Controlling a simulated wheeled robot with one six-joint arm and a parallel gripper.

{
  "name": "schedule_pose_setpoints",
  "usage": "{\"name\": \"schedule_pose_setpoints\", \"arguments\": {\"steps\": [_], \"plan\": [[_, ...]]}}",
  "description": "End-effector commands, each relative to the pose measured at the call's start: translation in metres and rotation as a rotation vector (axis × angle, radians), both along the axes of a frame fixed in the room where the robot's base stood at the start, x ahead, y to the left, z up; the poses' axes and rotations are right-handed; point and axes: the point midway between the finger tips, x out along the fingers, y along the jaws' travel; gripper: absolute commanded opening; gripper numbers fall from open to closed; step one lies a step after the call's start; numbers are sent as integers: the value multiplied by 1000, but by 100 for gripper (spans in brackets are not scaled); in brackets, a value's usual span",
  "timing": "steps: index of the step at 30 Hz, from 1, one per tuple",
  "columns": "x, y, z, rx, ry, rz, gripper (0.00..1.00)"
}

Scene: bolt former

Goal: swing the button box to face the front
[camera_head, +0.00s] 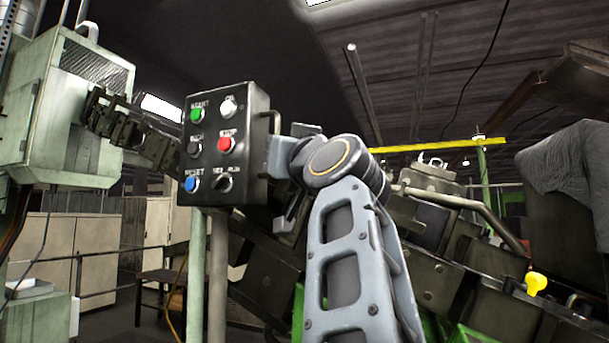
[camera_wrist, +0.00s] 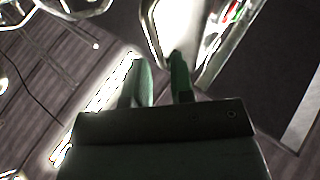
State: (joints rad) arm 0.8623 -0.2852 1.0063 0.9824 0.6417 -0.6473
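The button box (camera_head: 240,165) is a dark grey box with green, white, black, red and blue buttons and a selector switch. It stands left of centre in the head view, its button face turned toward the camera and angled slightly left. A thin bar handle (camera_head: 275,125) is on its right side. My arm's end is just right of the box, close to the handle, with my gripper's fingers largely hidden there. In the wrist view my gripper (camera_wrist: 161,76) has two greenish fingers apart, with a gap between them. I cannot make out the handle between them.
A dark jointed arm (camera_head: 135,128) runs from a pale green cabinet (camera_head: 75,105) to the box's left side. Pale posts (camera_head: 218,270) stand below the box. Heavy machinery (camera_head: 470,275) fills the right, and a yellow rail (camera_head: 440,146) crosses behind.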

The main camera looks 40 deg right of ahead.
Motion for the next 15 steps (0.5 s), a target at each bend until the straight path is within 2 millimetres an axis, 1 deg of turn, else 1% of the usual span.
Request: {"name": "schedule_pose_setpoints", "arguments": {"steps": [1, 6, 10, 15], "plan": [[-13, 4, -13, -5, -3, -9, 22], [-40, 10, -22, -1, 0, -10, 22], [-55, 15, -28, -2, 0, -8, 22], [-68, 18, -31, 1, 0, -6, 22]]}}
